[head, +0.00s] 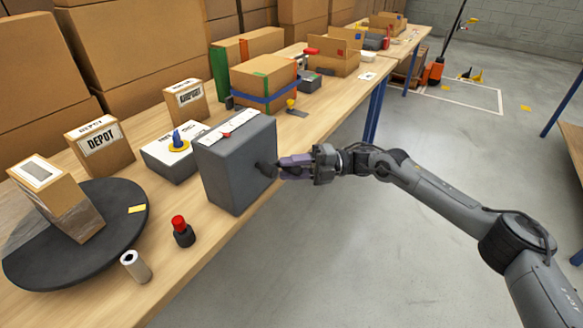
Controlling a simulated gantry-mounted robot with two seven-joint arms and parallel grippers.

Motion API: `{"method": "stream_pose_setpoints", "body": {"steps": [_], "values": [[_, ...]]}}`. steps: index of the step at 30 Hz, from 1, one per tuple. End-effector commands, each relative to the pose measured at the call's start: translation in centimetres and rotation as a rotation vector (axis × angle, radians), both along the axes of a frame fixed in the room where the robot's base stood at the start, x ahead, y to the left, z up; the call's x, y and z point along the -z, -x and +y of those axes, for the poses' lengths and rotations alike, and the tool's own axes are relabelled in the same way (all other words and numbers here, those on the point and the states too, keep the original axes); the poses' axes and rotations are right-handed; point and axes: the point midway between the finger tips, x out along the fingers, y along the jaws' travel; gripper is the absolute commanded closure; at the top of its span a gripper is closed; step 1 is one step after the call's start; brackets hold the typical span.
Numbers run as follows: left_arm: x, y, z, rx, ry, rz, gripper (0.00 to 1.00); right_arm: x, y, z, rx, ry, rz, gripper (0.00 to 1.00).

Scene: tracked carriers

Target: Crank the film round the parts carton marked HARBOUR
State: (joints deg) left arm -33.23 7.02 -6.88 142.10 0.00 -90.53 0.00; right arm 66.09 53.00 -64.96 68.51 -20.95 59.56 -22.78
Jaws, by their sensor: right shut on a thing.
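A brown carton (48,184) stands on a round black turntable (125,200) at the left. Clear film shows around its lower part. The white label on its top is too small to read. A grey crank box (222,165) stands to the right of the turntable. My right gripper (280,168) is at the box's right side, shut on the dark crank handle (264,169), which is mostly hidden by the fingers. A carton marked DEPOT (98,160) stands behind the turntable. Another labelled carton (186,103) stands further back; its word is not clear. My left gripper is out of view.
A red-topped button (183,232) and a small pale roll (135,266) stand near the bench's front edge. A blue-strapped carton (262,84) is further along. The floor to the right is open.

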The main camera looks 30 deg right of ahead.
Motion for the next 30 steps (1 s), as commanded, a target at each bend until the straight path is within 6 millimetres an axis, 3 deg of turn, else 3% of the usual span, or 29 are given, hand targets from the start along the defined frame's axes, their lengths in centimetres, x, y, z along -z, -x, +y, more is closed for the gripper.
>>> {"method": "stream_pose_setpoints", "body": {"steps": [10,11,14,24,30], "values": [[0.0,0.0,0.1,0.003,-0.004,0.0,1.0,-0.3,0.1,0.2,-0.006,-0.002,-0.005,0.99],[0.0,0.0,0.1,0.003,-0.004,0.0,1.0,-0.3,0.1,0.2,-0.006,-0.002,-0.005,0.64],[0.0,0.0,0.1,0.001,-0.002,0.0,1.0,-0.2,0.0,0.2,-0.005,-0.001,-0.004,0.49],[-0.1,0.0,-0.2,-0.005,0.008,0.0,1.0,-0.1,0.1,-0.1,-0.001,0.0,-0.001,0.48],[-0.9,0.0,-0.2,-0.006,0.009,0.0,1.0,-0.1,0.5,-1.9,0.001,0.001,0.0,0.48]]}}
